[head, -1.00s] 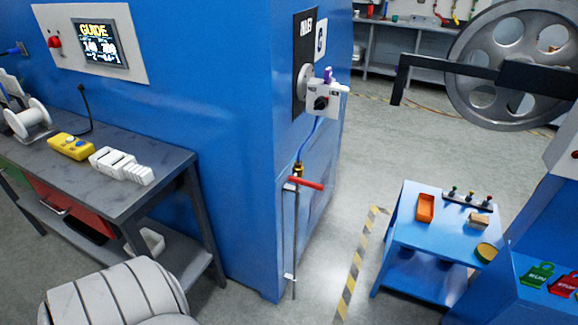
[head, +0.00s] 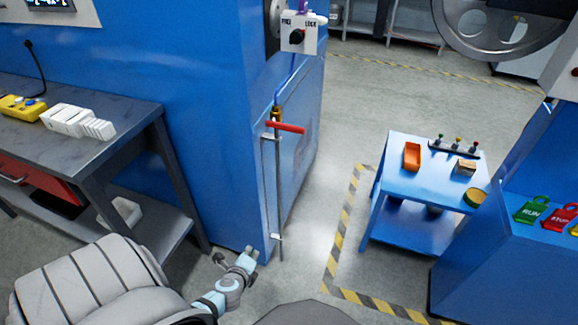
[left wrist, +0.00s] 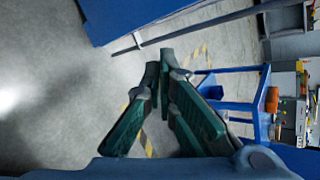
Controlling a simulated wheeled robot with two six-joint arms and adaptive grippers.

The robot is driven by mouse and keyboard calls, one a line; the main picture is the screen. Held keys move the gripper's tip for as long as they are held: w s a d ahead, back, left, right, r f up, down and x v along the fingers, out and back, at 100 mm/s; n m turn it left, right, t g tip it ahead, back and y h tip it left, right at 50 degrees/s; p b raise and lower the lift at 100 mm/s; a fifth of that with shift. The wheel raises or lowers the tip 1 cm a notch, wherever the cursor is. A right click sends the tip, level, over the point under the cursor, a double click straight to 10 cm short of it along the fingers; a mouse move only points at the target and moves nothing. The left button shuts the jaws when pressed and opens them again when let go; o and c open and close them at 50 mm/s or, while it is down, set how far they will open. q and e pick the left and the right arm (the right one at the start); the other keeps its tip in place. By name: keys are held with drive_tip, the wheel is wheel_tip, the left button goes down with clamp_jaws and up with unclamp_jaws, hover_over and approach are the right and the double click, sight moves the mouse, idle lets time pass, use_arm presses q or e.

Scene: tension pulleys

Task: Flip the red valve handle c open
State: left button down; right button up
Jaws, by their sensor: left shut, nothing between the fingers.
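The red valve handle (head: 287,127) sits on a brass valve (head: 276,113) on a thin vertical pipe (head: 280,190) at the corner of the blue cabinet. The handle lies crosswise to the pipe and points right. No letter shows on it. My left gripper (head: 252,255) is low beside the pipe's lower end, well below the handle and apart from it. In the left wrist view its dark green fingers (left wrist: 164,65) are together and empty, with a grey rod crossing beyond the tips. The handle cannot be made out there. My right gripper is not in view.
The blue cabinet (head: 200,120) stands directly behind the pipe, with a switch box (head: 298,38) above. A dark workbench (head: 125,110) is at left. A small blue table (head: 432,170) with an orange tray stands at right. Open floor lies between.

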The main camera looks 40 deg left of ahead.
sight(285, 127)
use_arm(q)
drive_tip(key=w+d+r+m+t+b, duration=0.1)
drive_tip(key=w+r+m+t+b, duration=0.15)
drive_tip(key=w+r+m, duration=0.4)
drive_tip(key=w+r+m+t+y+b, duration=0.1)
drive_tip(key=r+m+t+b, duration=0.2)
drive_tip(key=r, duration=0.6)
drive_tip(key=w+d+r+m+t+b, duration=0.1)
drive_tip(key=w+r+m+t, duration=0.35)
drive_tip(key=r, duration=0.25)
drive_tip(key=w+a+r+p, duration=0.3)
drive_tip(key=w+r, duration=0.3)
drive_tip(key=w, duration=0.2)
drive_tip(key=shift+w+a+r+m, duration=0.35)
drive_tip(key=shift+w+r+m, duration=0.05)
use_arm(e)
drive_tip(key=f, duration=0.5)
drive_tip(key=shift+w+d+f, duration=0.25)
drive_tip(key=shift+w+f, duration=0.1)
use_arm(q)
drive_tip(key=shift+d, duration=0.1)
